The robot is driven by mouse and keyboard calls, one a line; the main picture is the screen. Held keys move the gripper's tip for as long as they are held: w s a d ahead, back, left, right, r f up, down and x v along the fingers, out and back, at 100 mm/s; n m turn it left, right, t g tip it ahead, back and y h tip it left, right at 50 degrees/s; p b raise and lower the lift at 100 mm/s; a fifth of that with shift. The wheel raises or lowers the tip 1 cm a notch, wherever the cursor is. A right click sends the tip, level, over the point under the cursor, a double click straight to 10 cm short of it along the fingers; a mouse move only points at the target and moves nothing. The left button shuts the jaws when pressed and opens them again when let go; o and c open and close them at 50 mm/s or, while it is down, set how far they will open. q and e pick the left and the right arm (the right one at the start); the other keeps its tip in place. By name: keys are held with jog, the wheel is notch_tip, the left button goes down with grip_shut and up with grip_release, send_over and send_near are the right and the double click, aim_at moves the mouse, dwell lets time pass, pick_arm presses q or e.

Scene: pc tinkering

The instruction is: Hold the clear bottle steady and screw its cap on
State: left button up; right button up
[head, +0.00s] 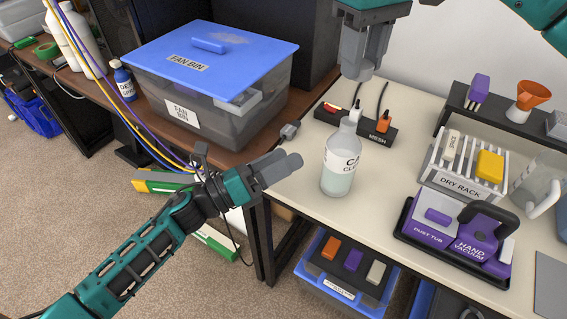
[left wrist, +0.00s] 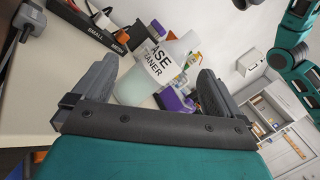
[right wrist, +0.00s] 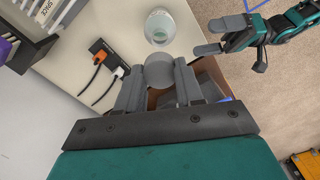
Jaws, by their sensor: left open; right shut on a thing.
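The clear bottle (head: 341,168) stands upright on the beige table, with a printed label and pale liquid in its lower part. Its neck is uncapped, and its open mouth shows in the right wrist view (right wrist: 158,22). My left gripper (head: 280,168) is open, to the left of the bottle and apart from it. In the left wrist view the bottle (left wrist: 138,82) appears between its spread fingers. My right gripper (head: 364,55) is above and behind the bottle, fingers pointing down, shut on a grey round cap (right wrist: 160,71). The cap is mostly hidden by the fingers in the head view.
A dark power strip (head: 355,122) with plugs lies behind the bottle. The dry rack (head: 449,182) and the hand vacuum tray (head: 410,237) stand to the right. The fan bin (head: 215,95) is on the brown desk at left. Table around the bottle's front is clear.

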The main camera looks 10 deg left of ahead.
aim_at(344, 157)
pick_arm(q)
jog(key=m+g, duration=0.2)
jog(key=m, duration=0.1)
jog(key=f+m+g+h, duration=0.1)
jog(key=m, duration=0.3)
jog(key=m+g, duration=0.2)
jog(key=m, duration=0.2)
jog(key=shift+w+d+f+g, duration=0.2)
jog(key=shift+d+g, duration=0.1)
jog(key=shift+d, duration=0.1)
jog(key=shift+w+d+m, duration=0.1)
jog(key=shift+d+m, duration=0.05)
jog(key=shift+m, duration=0.15)
jog(key=x, duration=1.1)
jog(key=shift+d, duration=0.35)
jog(key=shift+c, duration=0.5)
jog(key=c, duration=1.1)
jog(key=shift+o, duration=0.2)
